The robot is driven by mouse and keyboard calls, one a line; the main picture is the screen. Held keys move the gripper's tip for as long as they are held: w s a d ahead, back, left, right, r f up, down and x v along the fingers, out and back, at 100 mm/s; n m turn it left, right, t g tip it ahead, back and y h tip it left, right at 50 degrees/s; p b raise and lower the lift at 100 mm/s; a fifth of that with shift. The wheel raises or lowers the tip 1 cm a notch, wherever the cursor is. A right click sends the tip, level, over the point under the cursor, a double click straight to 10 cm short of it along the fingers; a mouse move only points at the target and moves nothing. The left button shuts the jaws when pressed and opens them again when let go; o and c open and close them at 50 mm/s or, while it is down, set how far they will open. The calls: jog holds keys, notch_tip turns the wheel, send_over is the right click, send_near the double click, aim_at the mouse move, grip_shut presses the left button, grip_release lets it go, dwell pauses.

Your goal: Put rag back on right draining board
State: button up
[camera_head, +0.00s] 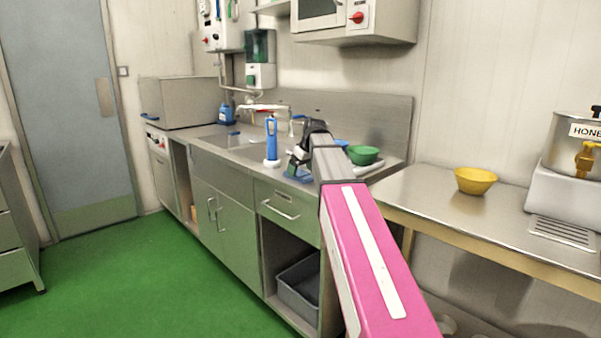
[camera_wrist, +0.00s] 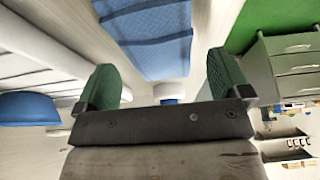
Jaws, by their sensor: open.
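The blue rag (camera_wrist: 150,35) shows in the wrist view as a flat, folded cloth beyond my fingertips. In the head view a small blue part of the rag (camera_head: 304,177) shows low beside my gripper, near the front edge of the sink counter. My gripper (camera_wrist: 166,85) has green finger pads, spread apart with nothing between them. In the head view my gripper (camera_head: 300,158) is over the counter and partly hides the rag. The right draining board (camera_head: 378,172) is largely hidden behind my arm; ridges of it (camera_wrist: 40,62) show in the wrist view.
A blue and white upright bottle-like thing (camera_head: 272,142) stands left of my gripper. A green bowl (camera_head: 363,154) sits to its right, with a blue bowl (camera_wrist: 28,107) nearby. A yellow bowl (camera_head: 475,180) is on the right table. The green floor in front is clear.

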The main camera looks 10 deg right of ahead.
jog(key=v, duration=1)
jog(key=shift+r, duration=0.25)
jog(key=shift+s+d, duration=0.15)
